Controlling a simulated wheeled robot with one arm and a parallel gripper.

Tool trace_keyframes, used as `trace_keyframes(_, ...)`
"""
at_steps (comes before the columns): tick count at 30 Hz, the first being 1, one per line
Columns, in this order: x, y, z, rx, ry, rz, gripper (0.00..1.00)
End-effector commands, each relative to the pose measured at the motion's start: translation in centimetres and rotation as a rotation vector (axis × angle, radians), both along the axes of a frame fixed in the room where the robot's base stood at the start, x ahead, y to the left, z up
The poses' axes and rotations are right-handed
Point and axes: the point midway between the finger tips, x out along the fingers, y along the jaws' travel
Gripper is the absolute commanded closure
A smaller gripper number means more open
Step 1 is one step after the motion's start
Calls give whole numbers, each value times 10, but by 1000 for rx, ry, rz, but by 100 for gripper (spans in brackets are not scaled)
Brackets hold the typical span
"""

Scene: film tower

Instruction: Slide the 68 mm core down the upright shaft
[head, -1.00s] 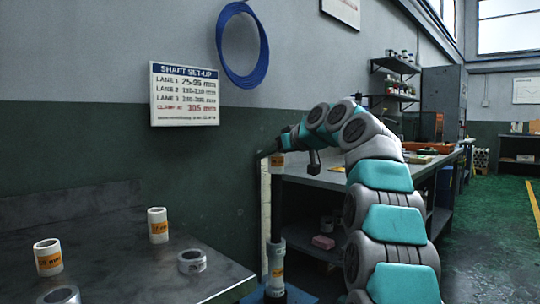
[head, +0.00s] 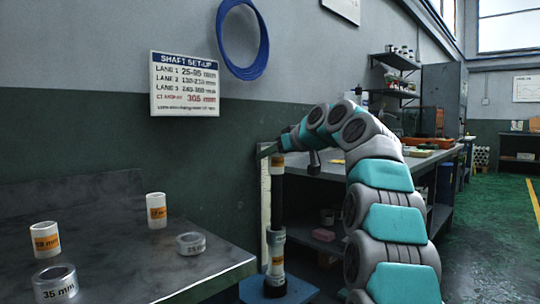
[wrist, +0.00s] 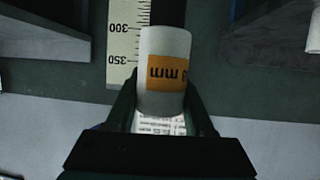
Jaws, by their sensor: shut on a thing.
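My gripper (head: 277,154) is shut on a white core with an orange label (wrist: 167,75). The label shows "mm"; its number is cut off in the wrist view. In the head view the held core (head: 277,161) is upright at the upper part of the black upright shaft (head: 277,200), in line with it. I cannot tell whether the shaft runs through it. The shaft also shows behind the core in the wrist view (wrist: 171,12). Light cores (head: 276,250) sit around the shaft's lower end, above a blue base (head: 300,291).
A scale (wrist: 127,50) marked 300 and 350 stands beside the shaft. The metal bench (head: 120,262) at left carries several loose cores, one marked 35 mm (head: 55,284). A workbench (head: 320,180) stands behind the shaft. A set-up sign (head: 184,84) hangs on the wall.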

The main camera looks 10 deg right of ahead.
Motion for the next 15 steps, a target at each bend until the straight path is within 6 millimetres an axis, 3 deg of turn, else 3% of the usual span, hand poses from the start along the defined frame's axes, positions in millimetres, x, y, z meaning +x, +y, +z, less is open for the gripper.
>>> trace_keyframes(1, 0, 0, -11, 0, 0, 0, 100)
trace_keyframes(15, 0, 1, -62, -1, 1, 1, 100)
